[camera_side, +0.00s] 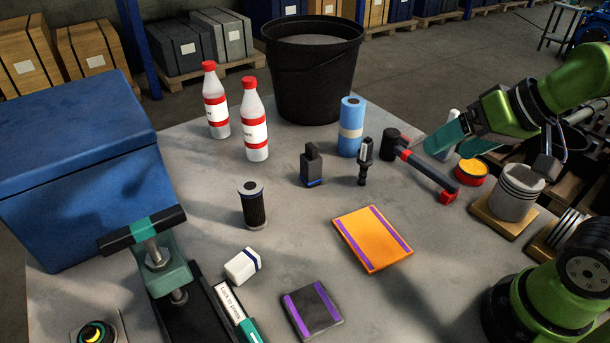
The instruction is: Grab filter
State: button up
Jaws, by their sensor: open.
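The filter looks to be the dark cylinder with light grey end caps (252,204), standing upright on the grey table left of the middle. Nothing touches it. My gripper (497,150) is at the upper right, well away from the filter and above the table's right side. Its fingers are spread apart, and I see nothing held between them. One teal finger points left, near a white bottle that it partly hides.
A blue paper roll (350,128), a hammer (427,166), an orange box (372,239) and a grey piston (516,190) stand or lie on the table. Two red-capped bottles (254,120) and a black bucket (312,75) are behind. A vise (160,262) and blue chest (75,160) are left.

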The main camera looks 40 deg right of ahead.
jog(key=shift+f, duration=0.1)
jog(key=n+g+y, duration=0.1)
jog(key=n+g, duration=0.3)
jog(key=n, duration=0.9)
send_near(254, 184)
jog(key=x, duration=0.8)
jog(key=shift+f, duration=0.1)
jog(key=shift+a+x, duration=0.15)
jog(key=shift+x, duration=1.15)
jog(key=shift+a+x, duration=0.2)
jog(key=shift+x, duration=1.1)
jog(key=shift+s, duration=0.15)
jog(key=c, duration=1.2)
